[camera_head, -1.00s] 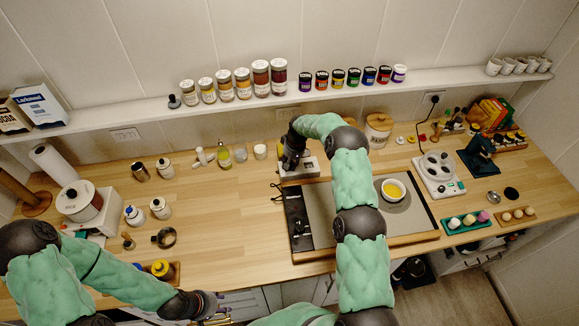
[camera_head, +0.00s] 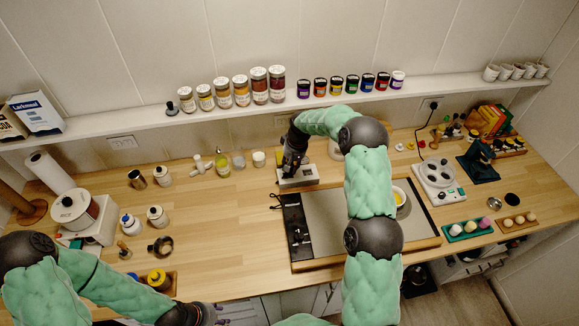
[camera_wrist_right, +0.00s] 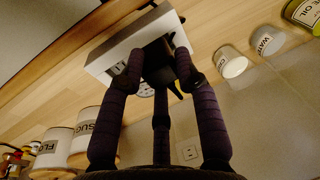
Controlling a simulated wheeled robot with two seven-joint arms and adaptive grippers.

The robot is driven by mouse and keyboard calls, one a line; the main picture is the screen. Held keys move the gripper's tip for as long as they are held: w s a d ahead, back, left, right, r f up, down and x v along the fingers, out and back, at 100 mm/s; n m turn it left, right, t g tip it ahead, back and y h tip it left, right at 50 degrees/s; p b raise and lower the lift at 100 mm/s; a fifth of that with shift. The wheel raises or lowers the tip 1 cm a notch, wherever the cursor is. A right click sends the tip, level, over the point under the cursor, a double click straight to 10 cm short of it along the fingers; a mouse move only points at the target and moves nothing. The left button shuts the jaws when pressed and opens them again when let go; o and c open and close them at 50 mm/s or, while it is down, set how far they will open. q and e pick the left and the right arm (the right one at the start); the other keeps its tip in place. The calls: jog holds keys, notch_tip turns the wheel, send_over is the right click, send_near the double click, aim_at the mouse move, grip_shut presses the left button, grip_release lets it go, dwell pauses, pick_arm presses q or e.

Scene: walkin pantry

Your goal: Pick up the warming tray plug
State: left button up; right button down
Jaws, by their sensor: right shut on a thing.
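The warming tray (camera_head: 345,222) is a flat grey plate with a black control strip along its left side, on the wooden counter. Behind it stands a white socket block (camera_head: 298,181), also large in the right wrist view (camera_wrist_right: 108,62). My right gripper (camera_head: 290,168) points down at the block. In the wrist view its dark purple fingers (camera_wrist_right: 160,75) are closed around a black plug (camera_wrist_right: 158,62) against the block; whether the plug is still seated cannot be told. My left gripper (camera_head: 203,314) is at the bottom edge, partly cut off, its opening unclear.
A bowl of yellow liquid (camera_head: 398,197) sits on the tray, partly behind my right arm. Bottles and cups (camera_head: 221,163) stand left of the block. A shelf with jars (camera_head: 240,92) runs above.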

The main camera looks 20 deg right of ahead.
jog(key=s+a+r+p, duration=0.1)
jog(key=s+a+r, duration=0.1)
jog(key=s+r, duration=0.8)
jog(key=shift+a+r, duration=0.2)
jog(key=shift+r, duration=0.15)
dwell(1.4)
dwell(0.3)
